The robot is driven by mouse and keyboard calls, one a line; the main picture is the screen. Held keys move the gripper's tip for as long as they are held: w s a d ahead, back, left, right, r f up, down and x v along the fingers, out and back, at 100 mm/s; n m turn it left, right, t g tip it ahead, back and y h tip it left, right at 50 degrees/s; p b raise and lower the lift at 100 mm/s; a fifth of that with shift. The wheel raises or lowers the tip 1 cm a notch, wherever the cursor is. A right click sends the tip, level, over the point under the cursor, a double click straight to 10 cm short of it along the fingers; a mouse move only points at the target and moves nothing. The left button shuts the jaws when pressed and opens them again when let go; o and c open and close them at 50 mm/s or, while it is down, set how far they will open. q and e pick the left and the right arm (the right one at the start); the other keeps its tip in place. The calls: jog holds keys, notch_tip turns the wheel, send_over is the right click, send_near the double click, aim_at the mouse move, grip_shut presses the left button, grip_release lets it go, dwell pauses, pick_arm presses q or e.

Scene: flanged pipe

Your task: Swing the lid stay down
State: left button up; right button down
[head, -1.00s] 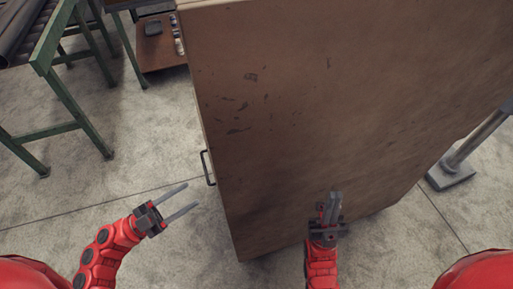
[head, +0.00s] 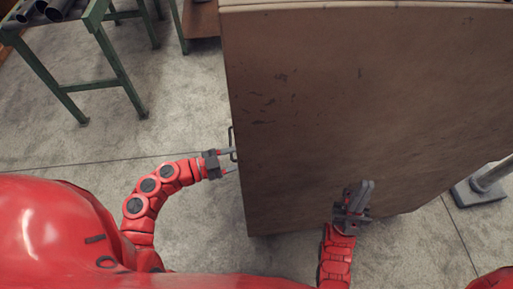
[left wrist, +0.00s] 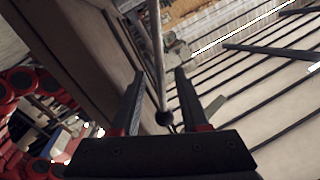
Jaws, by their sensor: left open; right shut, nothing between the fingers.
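A large brown panel, like a chest lid or side (head: 330,110), fills the middle of the head view. My left gripper (head: 235,160) is open at that edge, close to the handle. In the left wrist view, a thin grey rod with a dark ball end (left wrist: 158,60), perhaps the lid stay, shows between the open fingers of my left gripper (left wrist: 158,76). I cannot tell whether they touch it. My right gripper (head: 362,190) is shut and empty in front of the panel's lower part.
A green-framed stand (head: 105,60) with dark pipes (head: 45,10) on it is at the upper left. A grey post on a flat base (head: 480,190) stands at the right. The concrete floor (head: 170,105) left of the panel is mostly clear.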

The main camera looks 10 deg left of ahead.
pick_arm(q)
jog(key=shift+x, duration=1.45)
grip_shut()
dwell(0.3)
